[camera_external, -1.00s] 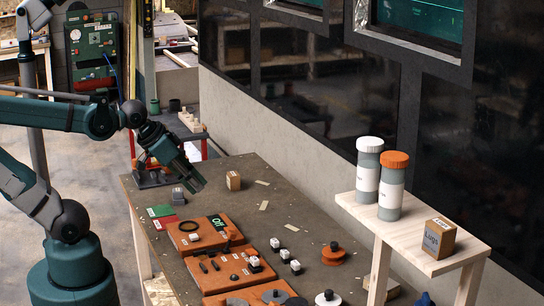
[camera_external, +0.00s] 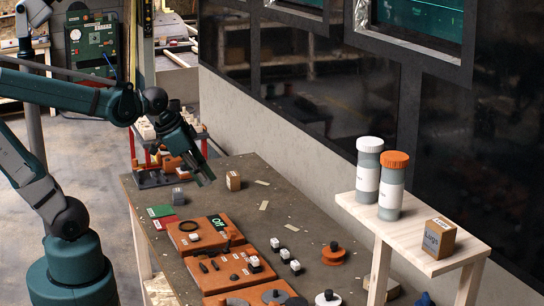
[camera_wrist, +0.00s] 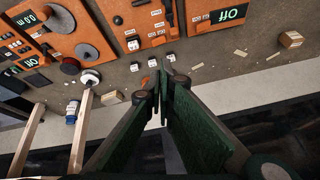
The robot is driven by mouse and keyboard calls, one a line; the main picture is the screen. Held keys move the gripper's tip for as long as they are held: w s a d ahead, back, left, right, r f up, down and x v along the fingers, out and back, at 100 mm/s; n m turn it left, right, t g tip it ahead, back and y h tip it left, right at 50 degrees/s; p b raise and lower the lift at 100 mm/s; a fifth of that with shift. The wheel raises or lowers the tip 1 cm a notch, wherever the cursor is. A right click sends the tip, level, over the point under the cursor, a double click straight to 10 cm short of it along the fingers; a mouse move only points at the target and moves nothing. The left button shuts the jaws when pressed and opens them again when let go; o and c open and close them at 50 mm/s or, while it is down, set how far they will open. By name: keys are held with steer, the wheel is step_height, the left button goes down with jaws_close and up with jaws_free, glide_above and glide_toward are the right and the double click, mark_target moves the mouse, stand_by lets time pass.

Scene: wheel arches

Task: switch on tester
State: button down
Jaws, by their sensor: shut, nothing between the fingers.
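Several orange panels lie on the table. The far panel (camera_external: 187,241) carries a dark display (camera_external: 217,224) with green lettering. In the wrist view that display (camera_wrist: 230,13) reads "Off". Another display (camera_wrist: 29,63) reading "Off" shows at the left of the wrist view, below one (camera_wrist: 25,20) reading "0.0 m". I cannot tell which panel is the tester. My gripper (camera_external: 206,180) is shut and empty, in the air over the far part of the table, beyond the far panel. Its fingers (camera_wrist: 160,85) fill the lower middle of the wrist view, apart from the panels.
Small white-topped cubes (camera_external: 285,256) and an orange round part (camera_external: 333,254) lie right of the panels. A raised wooden shelf (camera_external: 440,262) holds two bottles and a box.

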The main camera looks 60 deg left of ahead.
steer(key=w+a+f+m+g+h+p, duration=0.1)
steer(key=w+a+f+m+g+p, duration=0.1)
steer(key=w+a+f+m, duration=0.4)
steer(key=w+a+f+m+g+h+p, duration=0.1)
steer(key=w+a+f+m, duration=0.4)
steer(key=a, duration=0.6)
steer(key=w+m+g+p, duration=0.1)
steer(key=w+m+g, duration=0.1)
steer(key=m, duration=0.1)
steer(key=shift+w+a+f+m+g, duration=0.25)
steer(key=shift+w+f+m+g, duration=0.05)
steer(key=shift+w+f+m, duration=0.1)
stand_by(0.4)
stand_by(0.4)
steer(key=shift+d+f+b, duration=0.15)
steer(key=shift+d+f, duration=0.35)
steer(key=shift+f, duration=1.75)
steer(key=shift+d+f+b, duration=0.15)
steer(key=shift+d+f, duration=0.3)
steer(key=shift+f, duration=1.8)
steer(key=shift+d+f+b, duration=0.15)
steer(key=shift+d+f, duration=0.35)
steer(key=shift+f, duration=1.75)
